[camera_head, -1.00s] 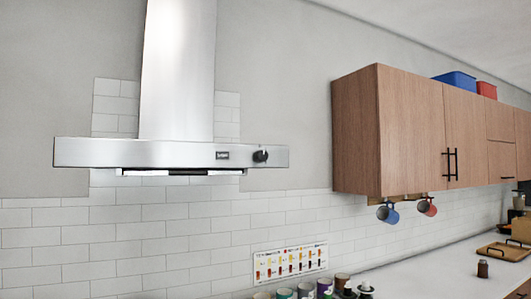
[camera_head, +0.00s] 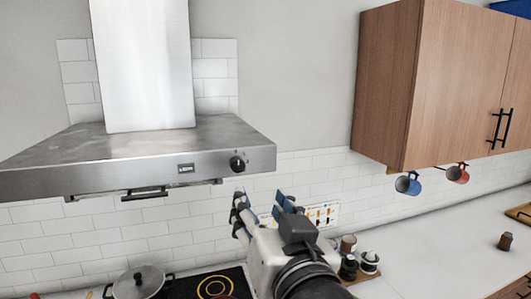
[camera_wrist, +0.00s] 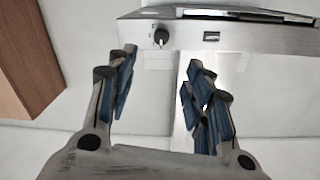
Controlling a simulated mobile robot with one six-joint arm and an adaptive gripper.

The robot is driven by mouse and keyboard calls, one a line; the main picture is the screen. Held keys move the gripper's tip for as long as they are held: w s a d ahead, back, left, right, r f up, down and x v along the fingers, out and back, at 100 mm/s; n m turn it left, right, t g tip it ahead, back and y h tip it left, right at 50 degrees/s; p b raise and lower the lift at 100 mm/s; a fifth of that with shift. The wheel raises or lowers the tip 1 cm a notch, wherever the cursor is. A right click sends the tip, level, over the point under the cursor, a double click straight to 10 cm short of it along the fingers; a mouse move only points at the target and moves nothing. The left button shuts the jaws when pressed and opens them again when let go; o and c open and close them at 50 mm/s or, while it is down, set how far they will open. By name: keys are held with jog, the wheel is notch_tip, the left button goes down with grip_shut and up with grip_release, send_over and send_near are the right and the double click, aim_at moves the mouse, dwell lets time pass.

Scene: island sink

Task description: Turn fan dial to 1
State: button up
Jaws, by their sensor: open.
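The fan dial (camera_head: 237,163) is a small black knob on the right end of the steel range hood's front (camera_head: 120,165). In the wrist view the dial (camera_wrist: 161,37) shows near the top, with a light mark on it; its setting is too small to read. My gripper (camera_head: 262,205) is open and empty, below and a little right of the dial in the head view. In the wrist view my gripper (camera_wrist: 160,62) has its blue-padded fingers spread, with the dial beyond and between the tips, apart from them.
A wooden wall cabinet (camera_head: 400,85) is to the right of the hood, with mugs (camera_head: 408,184) hanging below it. A lidded pot (camera_head: 140,284) and a black cooktop (camera_head: 212,286) are below. The wall between hood and cabinet is clear.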

aim_at(238, 167)
jog(key=b+x, duration=0.1)
jog(key=x, duration=1.6)
jog(key=shift+a, duration=0.1)
jog(key=shift+c, duration=0.4)
jog(key=c, duration=1)
